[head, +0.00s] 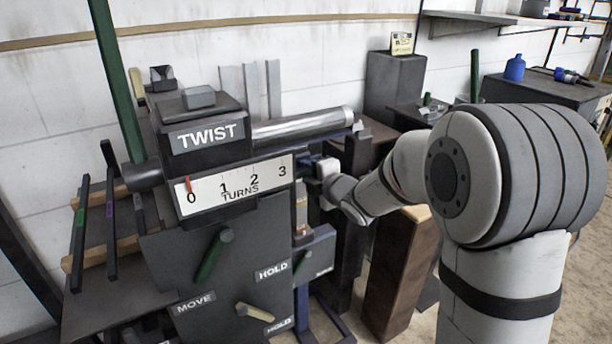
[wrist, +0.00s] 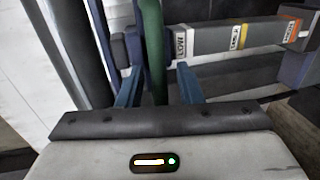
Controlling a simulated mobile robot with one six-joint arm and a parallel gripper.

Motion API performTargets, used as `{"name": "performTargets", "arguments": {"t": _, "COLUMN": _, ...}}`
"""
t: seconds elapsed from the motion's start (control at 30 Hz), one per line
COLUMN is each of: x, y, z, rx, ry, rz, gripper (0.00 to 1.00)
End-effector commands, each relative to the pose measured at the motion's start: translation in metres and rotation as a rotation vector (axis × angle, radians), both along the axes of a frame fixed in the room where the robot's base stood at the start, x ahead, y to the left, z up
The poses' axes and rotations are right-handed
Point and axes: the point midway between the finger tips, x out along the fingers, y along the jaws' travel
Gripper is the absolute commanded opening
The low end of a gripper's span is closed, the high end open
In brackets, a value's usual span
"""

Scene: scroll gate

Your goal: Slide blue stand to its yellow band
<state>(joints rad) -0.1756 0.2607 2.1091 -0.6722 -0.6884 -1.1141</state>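My gripper (wrist: 158,80) shows in the wrist view with its two blue fingers apart. A green bar (wrist: 153,40) runs up between them, with visible space beside it; I cannot tell whether they touch it. A grey rail (wrist: 210,42) lies to the right of the bar, with a white LOW label, a yellow band (wrist: 238,36) and an orange label. Dark blue parts, perhaps of the blue stand (wrist: 132,46), show just left of the LOW label. In the head view a blue-grey stand (head: 318,250) is below my gripper (head: 311,163), which is partly hidden behind the TURNS scale.
The dark machine has a TWIST box (head: 207,137) with a silver cylinder (head: 300,125) and a TURNS scale (head: 235,187), its red pointer near 0. A green handle (head: 213,255) and a beige handle (head: 255,312) sit on its front. A brown wooden block (head: 400,270) stands right.

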Motion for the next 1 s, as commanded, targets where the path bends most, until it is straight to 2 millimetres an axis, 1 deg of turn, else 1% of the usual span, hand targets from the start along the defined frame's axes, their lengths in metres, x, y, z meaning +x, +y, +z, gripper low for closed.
{"name": "performTargets", "arguments": {"t": 0.1, "x": 0.0045, "y": 0.0033, "z": -0.0015, "rx": -0.001, "ry": 0.001, "rz": 0.000, "gripper": 0.33}}
{"name": "performTargets", "arguments": {"t": 0.33, "x": 0.0050, "y": 0.0038, "z": -0.0013, "rx": -0.001, "ry": 0.001, "rz": 0.000, "gripper": 0.33}}
{"name": "performTargets", "arguments": {"t": 0.37, "x": 0.0050, "y": 0.0038, "z": -0.0013, "rx": -0.001, "ry": 0.001, "rz": 0.000, "gripper": 0.31}}
{"name": "performTargets", "arguments": {"t": 0.73, "x": 0.0046, "y": 0.0042, "z": -0.0015, "rx": 0.000, "ry": 0.001, "rz": 0.001, "gripper": 0.01}}
{"name": "performTargets", "arguments": {"t": 1.0, "x": 0.0044, "y": 0.0044, "z": -0.0021, "rx": 0.000, "ry": 0.002, "rz": 0.001, "gripper": 0.00}}
